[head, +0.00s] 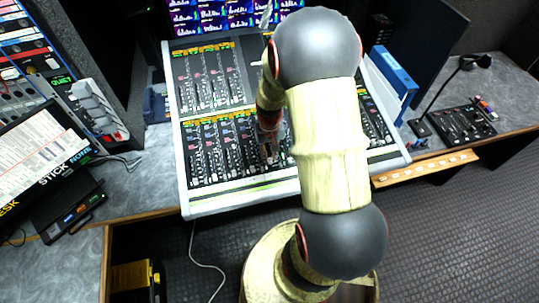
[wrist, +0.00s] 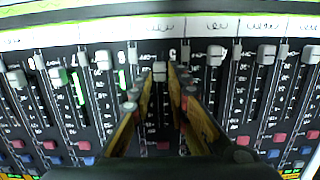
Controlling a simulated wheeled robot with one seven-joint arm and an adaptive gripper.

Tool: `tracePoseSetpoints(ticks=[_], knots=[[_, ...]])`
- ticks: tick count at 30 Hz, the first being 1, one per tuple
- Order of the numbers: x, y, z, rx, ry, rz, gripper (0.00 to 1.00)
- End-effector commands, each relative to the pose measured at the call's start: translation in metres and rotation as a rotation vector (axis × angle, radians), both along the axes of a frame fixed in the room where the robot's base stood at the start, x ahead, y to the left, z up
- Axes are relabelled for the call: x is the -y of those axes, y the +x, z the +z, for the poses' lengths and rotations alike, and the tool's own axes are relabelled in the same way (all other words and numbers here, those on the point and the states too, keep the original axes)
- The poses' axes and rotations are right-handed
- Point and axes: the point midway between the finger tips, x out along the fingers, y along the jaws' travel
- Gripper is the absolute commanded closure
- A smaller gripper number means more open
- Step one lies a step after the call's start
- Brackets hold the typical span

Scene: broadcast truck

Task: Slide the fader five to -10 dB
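The mixing console (head: 228,208) stands on the desk, with rows of faders along its front part. In the wrist view a grey fader cap (wrist: 160,72) sits between my two fingertips, near the white label strip. Its number cannot be read, so I cannot tell that it is fader five. My gripper (wrist: 161,78) reaches down over this cap with one finger on each side; whether the fingers touch it is unclear. In the head view my gripper (head: 269,150) is low over the front fader bank, partly hidden by my arm.
Neighbouring fader caps stand close on both sides, at the left (wrist: 103,60) and right (wrist: 214,55). Red and blue buttons lie below them. A blue binder (head: 393,72) and a small black panel (head: 462,124) are right of the console. Monitors (head: 222,14) stand behind.

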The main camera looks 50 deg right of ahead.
Motion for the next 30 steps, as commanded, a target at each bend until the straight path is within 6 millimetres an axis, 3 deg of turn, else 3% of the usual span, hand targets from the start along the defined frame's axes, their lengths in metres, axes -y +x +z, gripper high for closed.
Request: tracePoseSetpoints(ticks=[8,30], knots=[[0.0,0.0,0.0001,0.0,0.0,0.0,1.0],[0.0027,0.0044,0.0013,0.0,0.0,0.001,1.0]])
